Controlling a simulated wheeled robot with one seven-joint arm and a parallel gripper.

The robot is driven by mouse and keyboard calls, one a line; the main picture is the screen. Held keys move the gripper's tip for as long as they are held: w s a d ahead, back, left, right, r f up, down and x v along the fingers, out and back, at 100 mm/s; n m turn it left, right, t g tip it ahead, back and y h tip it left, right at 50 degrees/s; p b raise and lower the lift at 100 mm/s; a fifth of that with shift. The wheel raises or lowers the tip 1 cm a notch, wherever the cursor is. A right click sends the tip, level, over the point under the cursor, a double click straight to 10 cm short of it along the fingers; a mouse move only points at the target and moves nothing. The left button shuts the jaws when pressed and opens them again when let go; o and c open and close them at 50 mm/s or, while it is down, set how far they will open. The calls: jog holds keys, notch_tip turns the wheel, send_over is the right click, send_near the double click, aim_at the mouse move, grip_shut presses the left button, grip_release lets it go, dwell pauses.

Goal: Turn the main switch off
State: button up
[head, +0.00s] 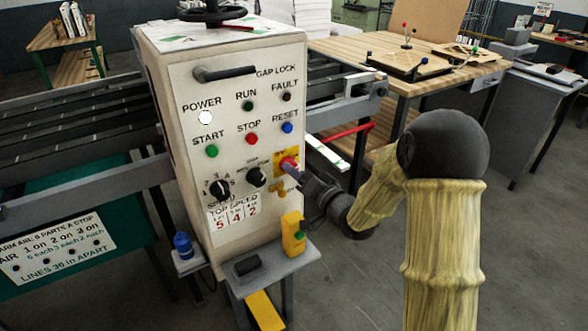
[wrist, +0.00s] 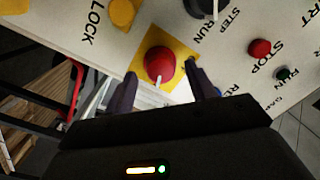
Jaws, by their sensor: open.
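The main switch looks to be the red rotary knob (wrist: 159,64) on a yellow plate (wrist: 180,50), with a pale line across the knob. It sits at the lower right of the white control cabinet's front panel and shows partly behind my gripper in the head view (head: 287,162). My gripper (wrist: 161,84) is open, with one dark finger on each side of the knob. I cannot tell whether the fingers touch it. In the head view my gripper (head: 291,170) reaches the panel from the right. The white POWER lamp (head: 205,118) looks bright.
A black selector knob (head: 256,176) and a yellow AIR handle (head: 278,188) are close to the switch. START (head: 211,151), STOP (head: 251,139) and RESET (head: 287,127) buttons are higher up. A yellow box with a green button (head: 293,235) stands on a small shelf below.

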jog(key=shift+x, duration=1.05)
jog(key=c, duration=0.9)
jog(key=shift+r, duration=0.1)
jog(key=shift+n, duration=0.3)
jog(key=n+b, duration=0.8)
jog(key=n+h+b, duration=0.1)
jog(key=n+b, duration=0.7)
jog(key=shift+s+a+h, duration=0.1)
jog(key=shift+a+h, duration=0.1)
jog(key=shift+h, duration=0.1)
jog(key=shift+n, duration=0.3)
